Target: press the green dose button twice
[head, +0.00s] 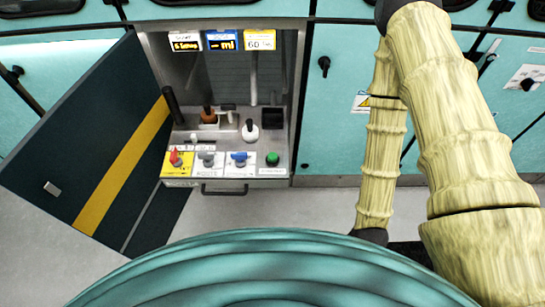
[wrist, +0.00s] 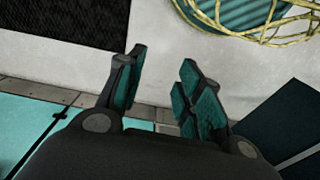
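The green dose button (head: 273,159) is a round green knob at the right end of a row of controls on the front ledge of an open wall cabinet, in the head view. The button does not show in the wrist view. My gripper (wrist: 162,78) shows in the wrist view with its two teal-padded fingers apart and nothing between them. It points toward the pale floor and is clear of the button. In the head view the gripper is hidden; only my pale ribbed arm shows at the right.
A dark door with a yellow stripe (head: 122,165) hangs open at left. Floor (head: 235,208) in front is clear.

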